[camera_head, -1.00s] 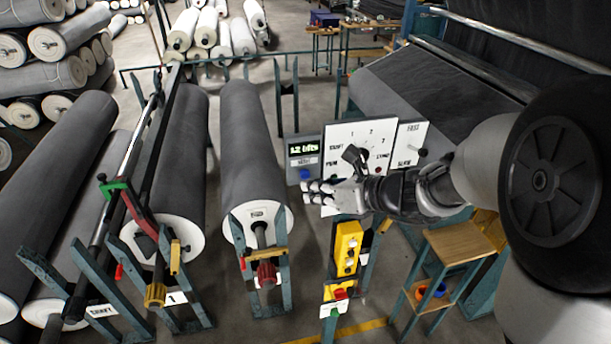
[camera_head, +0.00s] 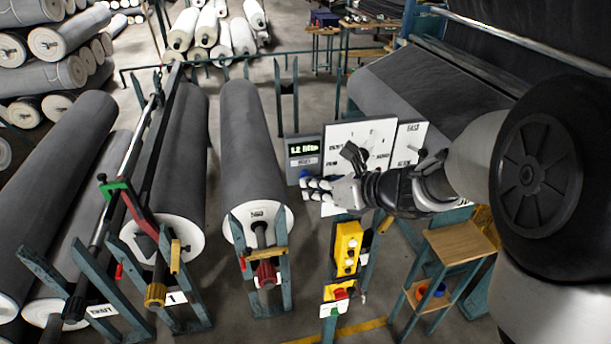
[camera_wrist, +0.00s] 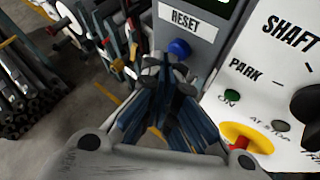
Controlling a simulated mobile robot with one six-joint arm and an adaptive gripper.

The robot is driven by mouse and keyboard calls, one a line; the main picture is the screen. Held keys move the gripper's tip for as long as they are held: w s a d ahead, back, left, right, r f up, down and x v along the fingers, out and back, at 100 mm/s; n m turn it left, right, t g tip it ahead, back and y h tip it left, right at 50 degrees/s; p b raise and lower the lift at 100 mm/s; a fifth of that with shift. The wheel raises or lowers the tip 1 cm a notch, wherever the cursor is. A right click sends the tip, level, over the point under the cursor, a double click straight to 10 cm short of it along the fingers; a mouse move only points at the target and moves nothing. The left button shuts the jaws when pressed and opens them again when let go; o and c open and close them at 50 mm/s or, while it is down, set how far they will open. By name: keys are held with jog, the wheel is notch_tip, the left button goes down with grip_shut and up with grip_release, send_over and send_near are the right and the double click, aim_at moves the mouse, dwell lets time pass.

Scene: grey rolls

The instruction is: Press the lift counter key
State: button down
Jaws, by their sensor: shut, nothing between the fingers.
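The lift counter is a grey box (camera_head: 305,158) with a lit green display (camera_head: 303,148) and a RESET label. Its key is a round blue button under the label; the wrist view shows this blue key (camera_wrist: 179,48) clearly. My gripper (camera_head: 308,190) is shut and empty, in front of the counter's lower edge. In the wrist view my fingertips (camera_wrist: 164,66) lie just below and left of the blue key. I cannot tell whether they touch it. The key stands out from the box face; whether it is pushed in cannot be told.
Right of the counter is a white panel (camera_wrist: 266,80) with a shaft selector, a green light and a red button on a yellow ring (camera_wrist: 240,140). A yellow button box (camera_head: 347,250) hangs below. A grey roll (camera_head: 250,150) on a stand is to the left.

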jog(key=shift+w+a, duration=0.1)
jog(key=shift+w, duration=0.3)
dwell(0.4)
jog(key=shift+s, duration=0.15)
jog(key=shift+s+d, duration=0.2)
jog(key=shift+s, duration=0.55)
jog(key=shift+s, duration=0.1)
jog(key=shift+s+d+b, duration=0.15)
jog(key=shift+s+d, duration=0.1)
jog(key=shift+s, duration=0.55)
jog(key=shift+s+d+b, duration=0.15)
jog(key=shift+s+d, duration=0.05)
jog(key=shift+s, duration=0.55)
jog(key=shift+s+d+b, duration=0.15)
jog(key=shift+s+d, duration=0.1)
jog(key=shift+s, duration=0.55)
